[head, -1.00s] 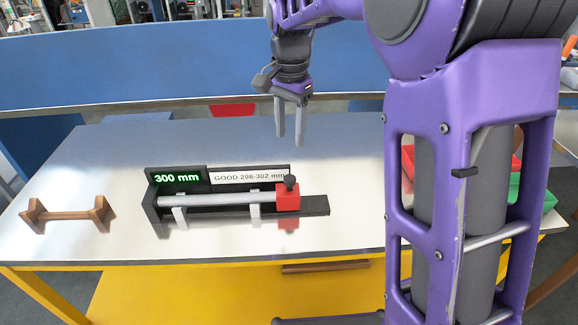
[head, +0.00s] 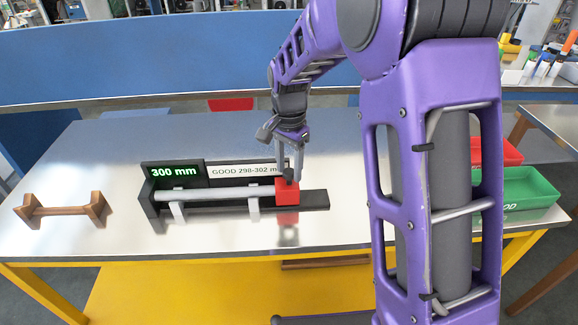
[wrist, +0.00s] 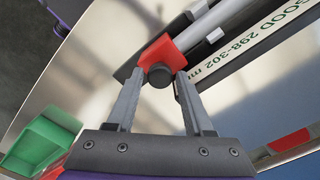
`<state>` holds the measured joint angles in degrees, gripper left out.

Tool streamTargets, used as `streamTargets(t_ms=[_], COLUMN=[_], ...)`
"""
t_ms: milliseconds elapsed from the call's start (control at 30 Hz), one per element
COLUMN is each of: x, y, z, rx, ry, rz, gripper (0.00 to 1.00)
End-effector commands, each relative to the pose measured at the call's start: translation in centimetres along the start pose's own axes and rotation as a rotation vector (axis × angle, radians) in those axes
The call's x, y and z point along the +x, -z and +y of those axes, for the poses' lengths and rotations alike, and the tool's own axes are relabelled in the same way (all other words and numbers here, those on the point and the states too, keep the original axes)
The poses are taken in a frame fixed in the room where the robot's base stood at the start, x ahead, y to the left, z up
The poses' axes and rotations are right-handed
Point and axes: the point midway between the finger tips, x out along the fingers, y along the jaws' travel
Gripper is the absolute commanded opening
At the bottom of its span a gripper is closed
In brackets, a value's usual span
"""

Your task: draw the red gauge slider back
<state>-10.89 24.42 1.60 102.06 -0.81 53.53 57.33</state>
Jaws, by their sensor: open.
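The red gauge slider (head: 287,192) sits at the right end of a grey rod (head: 215,194) on the black gauge (head: 318,200), with a black knob (head: 289,174) on top. The rod rests on two light supports. The display (head: 174,172) reads 300 mm, and the label beside it reads GOOD 298-302 mm. My gripper (head: 287,176) points down over the slider. In the wrist view my gripper (wrist: 159,84) is open, its fingers on either side of the knob (wrist: 159,75). I cannot tell whether they touch it. The red slider (wrist: 156,57) shows just beyond the fingertips.
A brown wooden stand (head: 62,211) is at the table's left. A green bin (head: 520,189) and a red bin (head: 497,151) are at the right, partly behind my arm. The metal table (head: 110,150) is clear around the gauge. A blue partition (head: 150,62) stands behind.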

Motion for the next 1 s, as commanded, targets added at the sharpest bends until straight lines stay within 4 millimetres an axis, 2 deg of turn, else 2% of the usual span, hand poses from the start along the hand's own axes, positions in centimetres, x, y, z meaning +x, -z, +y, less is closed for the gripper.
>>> streamTargets(t_ms=[33, 300, 1000], x=[-0.01, -0.03, -0.08], y=[0.0, 0.0, 0.01], z=[0.0, -0.01, -0.02], rx=[0.0, 0.0, 0.0], ry=[0.0, 0.0, 0.0], rz=[0.0, 0.0, 0.0], gripper=[0.48, 0.0, 0.0])
